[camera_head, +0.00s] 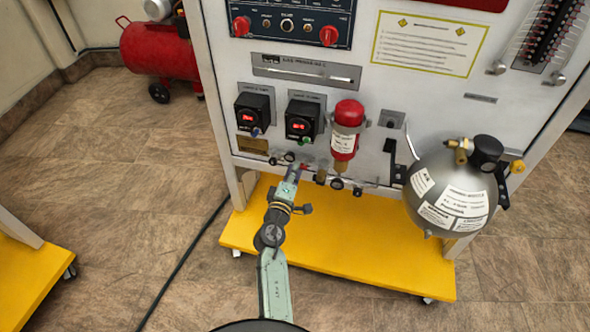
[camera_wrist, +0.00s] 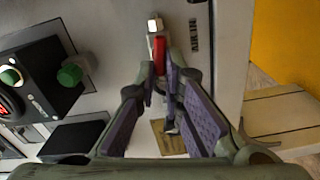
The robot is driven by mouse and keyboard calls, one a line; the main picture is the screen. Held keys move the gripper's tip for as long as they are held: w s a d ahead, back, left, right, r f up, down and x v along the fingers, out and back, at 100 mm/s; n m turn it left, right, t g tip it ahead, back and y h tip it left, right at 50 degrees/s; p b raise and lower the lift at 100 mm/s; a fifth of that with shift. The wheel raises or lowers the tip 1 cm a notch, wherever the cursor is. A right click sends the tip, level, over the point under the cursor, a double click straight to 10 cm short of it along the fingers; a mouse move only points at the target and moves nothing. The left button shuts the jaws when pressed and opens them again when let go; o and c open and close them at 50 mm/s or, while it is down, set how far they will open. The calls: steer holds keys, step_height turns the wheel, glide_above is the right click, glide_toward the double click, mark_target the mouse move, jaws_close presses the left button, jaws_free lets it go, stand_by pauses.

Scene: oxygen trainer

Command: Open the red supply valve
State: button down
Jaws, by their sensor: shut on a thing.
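The red supply valve's handle (camera_wrist: 158,50) shows as a narrow red lever between my fingertips in the wrist view, beside a bright metal fitting. In the head view only a small bit of red (camera_head: 303,167) shows at the panel's lower edge, just past my gripper (camera_head: 298,174). My gripper (camera_wrist: 158,76) is shut on the red handle, one finger on each side. The fingertips hide part of the handle, and its exact angle is hard to tell.
Two black digital gauges (camera_head: 254,109) and (camera_head: 303,119) sit above the valve. A red cylinder (camera_head: 346,130) is just right of it. A grey sphere tank (camera_head: 451,195) juts out farther right. A yellow base (camera_head: 340,240) lies below; open floor is at left.

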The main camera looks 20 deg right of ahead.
steer(key=shift+w+n, duration=0.1)
steer(key=shift+n, duration=1.1)
steer(key=c, duration=1.7)
jaws_free()
steer(key=shift+f, duration=0.1)
steer(key=shift+a, duration=0.1)
steer(key=v, duration=0.7)
steer(key=shift+s, duration=0.25)
steer(key=shift+a, duration=0.1)
